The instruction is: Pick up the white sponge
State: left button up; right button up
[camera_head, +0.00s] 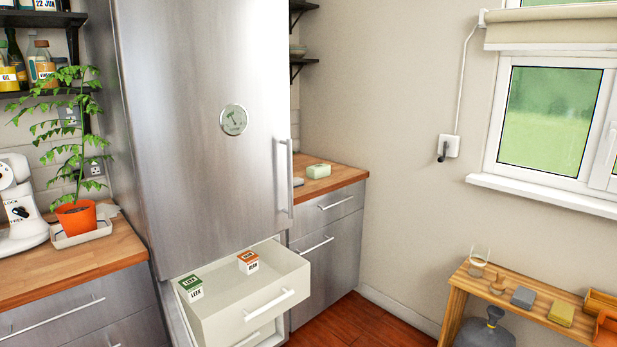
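I cannot make out a clearly white sponge. On the wooden counter right of the fridge lies a pale greenish-white block (318,171); I cannot tell if it is a sponge. Beside it is a flat light grey item (298,182), partly hidden by the fridge door edge. On the wooden bench at the lower right lie a grey sponge-like block (523,297) and a yellow one (561,314). Neither of my grippers is in view.
The fridge's lower drawer (250,306) is pulled out, holding two labelled boxes. A glass (479,262) stands on the bench (462,290), with a grey-blue jug (485,331) beneath. A potted plant (76,217) stands left. Red floor (357,322) between drawer and bench looks clear.

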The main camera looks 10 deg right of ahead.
aim_at(298, 183)
jog(key=i+l, duration=0.3)
jog(key=l, duration=0.2)
jog(key=i+l, duration=0.35)
jog(key=l, duration=0.15)
jog(key=i+l, duration=0.3)
jog(key=l, duration=0.15)
